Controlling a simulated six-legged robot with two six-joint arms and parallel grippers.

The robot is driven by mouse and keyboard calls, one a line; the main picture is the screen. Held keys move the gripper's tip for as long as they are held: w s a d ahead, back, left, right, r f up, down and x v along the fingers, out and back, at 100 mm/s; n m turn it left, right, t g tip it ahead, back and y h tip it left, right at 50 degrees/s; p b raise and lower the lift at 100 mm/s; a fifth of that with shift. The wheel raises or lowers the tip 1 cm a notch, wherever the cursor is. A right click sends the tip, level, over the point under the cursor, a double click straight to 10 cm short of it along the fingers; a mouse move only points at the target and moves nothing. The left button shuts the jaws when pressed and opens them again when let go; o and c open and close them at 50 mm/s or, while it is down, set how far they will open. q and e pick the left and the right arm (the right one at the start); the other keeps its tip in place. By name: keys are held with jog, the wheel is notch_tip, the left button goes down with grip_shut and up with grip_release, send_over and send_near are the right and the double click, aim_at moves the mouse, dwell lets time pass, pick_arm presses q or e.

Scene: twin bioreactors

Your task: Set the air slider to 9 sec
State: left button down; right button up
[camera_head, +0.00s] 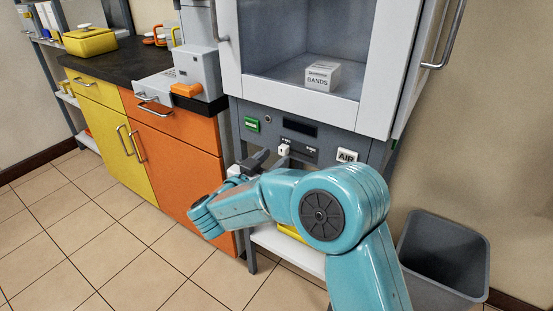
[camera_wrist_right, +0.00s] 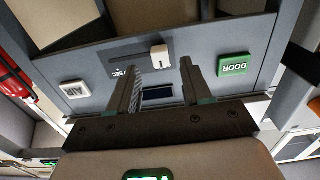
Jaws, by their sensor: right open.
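The air slider has a white knob (camera_head: 284,149) at the left part of its dark strip (camera_head: 301,152) on the grey front panel of the cabinet. In the right wrist view, turned upside down, the knob (camera_wrist_right: 160,54) is at the right end of the strip, with a "sec" label at the other end. My right gripper (camera_head: 262,158) is in front of the panel, just left of and below the knob. In the wrist view its open fingers (camera_wrist_right: 159,66) point at the panel, the knob between and just beyond the tips, with no clear contact. My left gripper is not in view.
The white AIR button (camera_head: 347,156) is right of the slider; the green DOOR button (camera_head: 252,124) is up left. A dark display (camera_head: 300,128) is above the strip. A box (camera_head: 322,75) stands inside the cabinet. A grey bin (camera_head: 443,262) stands at right; orange drawers (camera_head: 178,150) at left.

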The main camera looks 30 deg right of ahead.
aim_at(282, 152)
jog(key=shift+x, duration=1.55)
grip_shut()
